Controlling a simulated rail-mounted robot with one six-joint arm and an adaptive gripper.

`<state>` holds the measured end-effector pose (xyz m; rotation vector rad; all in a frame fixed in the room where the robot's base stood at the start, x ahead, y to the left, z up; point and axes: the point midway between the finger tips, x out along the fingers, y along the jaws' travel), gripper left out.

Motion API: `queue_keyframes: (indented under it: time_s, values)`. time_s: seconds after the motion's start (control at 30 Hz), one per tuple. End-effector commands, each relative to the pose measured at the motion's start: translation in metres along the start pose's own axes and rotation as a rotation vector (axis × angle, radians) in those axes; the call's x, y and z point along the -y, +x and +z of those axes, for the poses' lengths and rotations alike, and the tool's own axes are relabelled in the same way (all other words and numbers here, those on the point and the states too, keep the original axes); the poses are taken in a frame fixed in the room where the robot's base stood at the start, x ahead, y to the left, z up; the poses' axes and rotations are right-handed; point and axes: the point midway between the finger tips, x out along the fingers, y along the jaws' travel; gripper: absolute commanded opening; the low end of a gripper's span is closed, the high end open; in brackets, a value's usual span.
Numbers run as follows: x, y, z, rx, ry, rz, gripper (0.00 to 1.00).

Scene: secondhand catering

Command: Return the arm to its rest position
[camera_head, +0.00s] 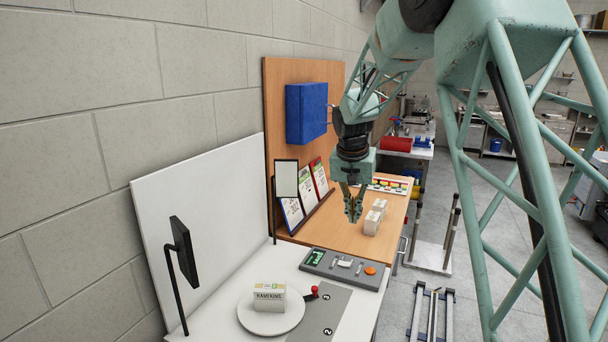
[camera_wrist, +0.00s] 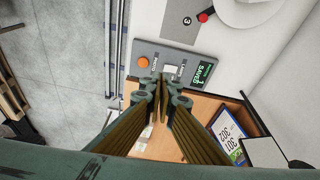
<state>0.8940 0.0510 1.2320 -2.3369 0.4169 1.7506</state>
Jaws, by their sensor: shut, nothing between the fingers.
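My gripper (camera_head: 353,207) hangs from my green arm, pointing down above the wooden table in the head view. Its fingers are closed together with nothing between them. In the wrist view my gripper (camera_wrist: 162,82) shows its fingertips together in front of the grey control panel (camera_wrist: 172,66). In the head view the gripper is apart from the small white boxes (camera_head: 375,217) on the wooden table (camera_head: 340,238), just to their left in the picture.
A white counter holds a round plate (camera_head: 257,325) with a labelled box (camera_head: 269,297), the grey panel (camera_head: 344,268), and a monitor (camera_head: 184,249) on a stand. A rack of cards (camera_head: 305,203) and a blue box (camera_head: 306,113) are by the wooden backboard.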

Motion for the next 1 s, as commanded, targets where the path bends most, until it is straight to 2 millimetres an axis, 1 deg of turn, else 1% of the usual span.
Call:
queue_keyframes:
  time_s: [0.03,0.4,0.77,1.0]
  values:
    - [-0.005,-0.009,0.004,-0.003,-0.003,-0.002,0.0]
    - [-0.037,-0.065,0.043,-0.006,-0.035,-0.014,0.0]
    - [-0.069,-0.113,0.086,-0.009,-0.067,-0.025,0.0]
    - [-0.089,-0.141,0.119,-0.012,-0.088,-0.033,0.0]
